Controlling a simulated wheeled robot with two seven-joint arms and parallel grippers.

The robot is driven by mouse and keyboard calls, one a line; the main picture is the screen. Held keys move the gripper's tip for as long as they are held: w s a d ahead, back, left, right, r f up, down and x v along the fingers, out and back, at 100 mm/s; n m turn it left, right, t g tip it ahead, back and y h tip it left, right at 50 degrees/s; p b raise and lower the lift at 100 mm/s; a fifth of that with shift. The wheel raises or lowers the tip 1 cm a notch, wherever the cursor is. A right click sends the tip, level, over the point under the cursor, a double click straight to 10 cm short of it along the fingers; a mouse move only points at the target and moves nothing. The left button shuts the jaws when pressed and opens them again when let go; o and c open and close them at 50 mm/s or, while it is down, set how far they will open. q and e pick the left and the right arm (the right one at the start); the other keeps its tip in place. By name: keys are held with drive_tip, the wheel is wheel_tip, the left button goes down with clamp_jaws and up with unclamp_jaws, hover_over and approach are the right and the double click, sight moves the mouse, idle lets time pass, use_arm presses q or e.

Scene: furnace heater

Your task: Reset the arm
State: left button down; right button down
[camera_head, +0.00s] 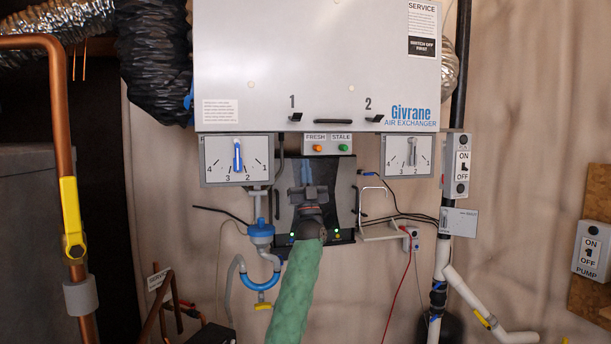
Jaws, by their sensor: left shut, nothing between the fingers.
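My left arm, in a green sleeve, reaches up from the bottom middle of the head view. My left gripper (307,192) is shut and empty. It appears in front of the dark panel (343,190) below the air exchanger (317,70). The arm and gripper hide part of that panel, and I cannot tell whether the gripper touches it. My right gripper is out of view.
Dials flank the panel: a left one with a blue pointer (237,157) and a right one with a grey pointer (411,152). A blue trap (261,233), a wire bracket (375,200), an on/off switch (457,165) and a copper pipe (62,130) are nearby.

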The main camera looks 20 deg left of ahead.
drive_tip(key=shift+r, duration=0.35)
